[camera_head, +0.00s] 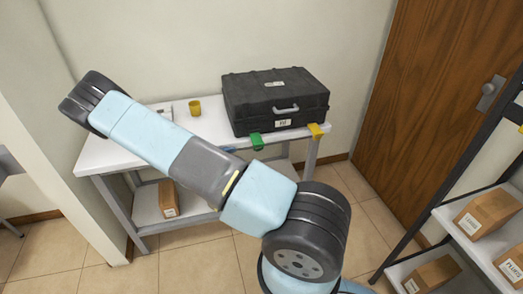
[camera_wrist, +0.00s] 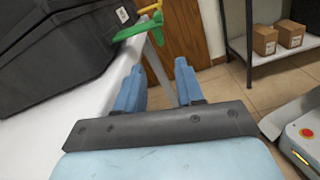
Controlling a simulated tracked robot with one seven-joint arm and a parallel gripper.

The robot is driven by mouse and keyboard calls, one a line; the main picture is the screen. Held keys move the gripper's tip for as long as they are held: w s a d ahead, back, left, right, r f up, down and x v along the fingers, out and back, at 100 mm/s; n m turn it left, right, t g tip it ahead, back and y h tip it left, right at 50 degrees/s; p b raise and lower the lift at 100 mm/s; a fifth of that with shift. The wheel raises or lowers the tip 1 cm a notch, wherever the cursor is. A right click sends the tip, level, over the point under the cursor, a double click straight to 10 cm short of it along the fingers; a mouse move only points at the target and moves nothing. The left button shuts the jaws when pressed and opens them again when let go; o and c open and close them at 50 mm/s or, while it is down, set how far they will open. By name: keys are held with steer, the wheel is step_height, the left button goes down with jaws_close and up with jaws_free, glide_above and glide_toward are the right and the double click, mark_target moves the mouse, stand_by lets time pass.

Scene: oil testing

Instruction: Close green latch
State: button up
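The green latch (camera_head: 257,141) is at the lower front of the black case (camera_head: 275,97), by the table's front edge. In the wrist view the green latch (camera_wrist: 137,30) sticks out from the case side, ahead of my fingers. A yellow latch (camera_head: 316,130) is further right on the same side; it shows behind the green one in the wrist view (camera_wrist: 150,8). My gripper (camera_wrist: 159,64) is open, with two blue fingers apart and nothing between them. It is short of the green latch and not touching it.
The case stands closed on a white table (camera_head: 100,150). A yellow cup (camera_head: 195,107) stands left of it. A cardboard box (camera_head: 168,198) is on the lower shelf. A rack with boxes (camera_head: 487,212) and a wooden door (camera_head: 440,90) are at the right. Floor in front is clear.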

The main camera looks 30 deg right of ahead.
mark_target(258, 150)
steer(key=x, duration=1.3)
steer(key=shift+s+d, duration=0.15)
steer(key=shift+d, duration=0.05)
steer(key=shift+c, duration=0.4)
jaws_close()
steer(key=shift+a, duration=0.1)
